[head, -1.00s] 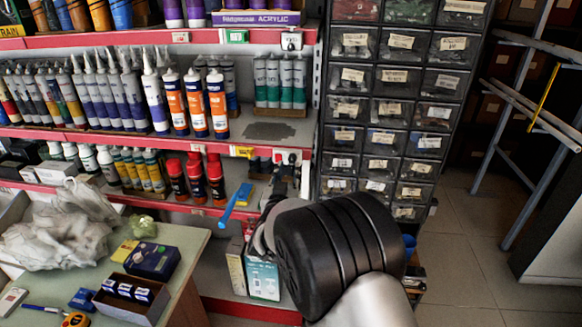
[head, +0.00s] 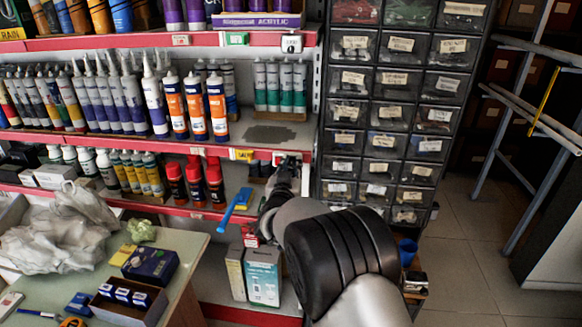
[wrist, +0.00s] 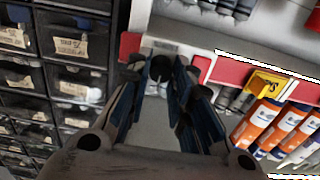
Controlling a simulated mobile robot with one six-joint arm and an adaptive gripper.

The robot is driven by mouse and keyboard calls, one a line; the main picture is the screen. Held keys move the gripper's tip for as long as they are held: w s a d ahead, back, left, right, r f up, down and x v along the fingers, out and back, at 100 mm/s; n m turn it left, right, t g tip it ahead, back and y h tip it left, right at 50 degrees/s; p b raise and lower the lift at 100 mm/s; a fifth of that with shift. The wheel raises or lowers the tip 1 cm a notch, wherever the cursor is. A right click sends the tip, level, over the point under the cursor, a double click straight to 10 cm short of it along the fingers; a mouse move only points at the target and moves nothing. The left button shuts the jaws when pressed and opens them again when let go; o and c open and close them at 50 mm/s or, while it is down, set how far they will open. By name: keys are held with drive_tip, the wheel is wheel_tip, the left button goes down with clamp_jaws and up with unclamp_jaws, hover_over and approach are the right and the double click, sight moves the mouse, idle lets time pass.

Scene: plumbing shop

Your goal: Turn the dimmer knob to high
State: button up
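A small pale plate with a barcode-like marking (wrist: 165,45) sits on the red shelf edge in the wrist view, just past my fingertips. A dark, round shape that looks like the dimmer knob (wrist: 160,68) shows between the fingertips, partly hidden by them. My gripper (wrist: 162,85) has its two blue-padded fingers apart, one on each side of that shape. I cannot tell whether they touch it. In the head view my gripper (head: 288,168) is at the right end of the middle red shelf edge, mostly covering the plate there. The knob's setting cannot be read.
A black drawer cabinet (head: 383,130) stands close to the right of my gripper. Orange-and-white tubes (head: 195,105) stand on the shelf to the left. A blue-handled tool (head: 235,205) juts from the lower shelf. A table (head: 190,262) with boxes is at the lower left.

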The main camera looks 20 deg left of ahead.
clamp_jaws()
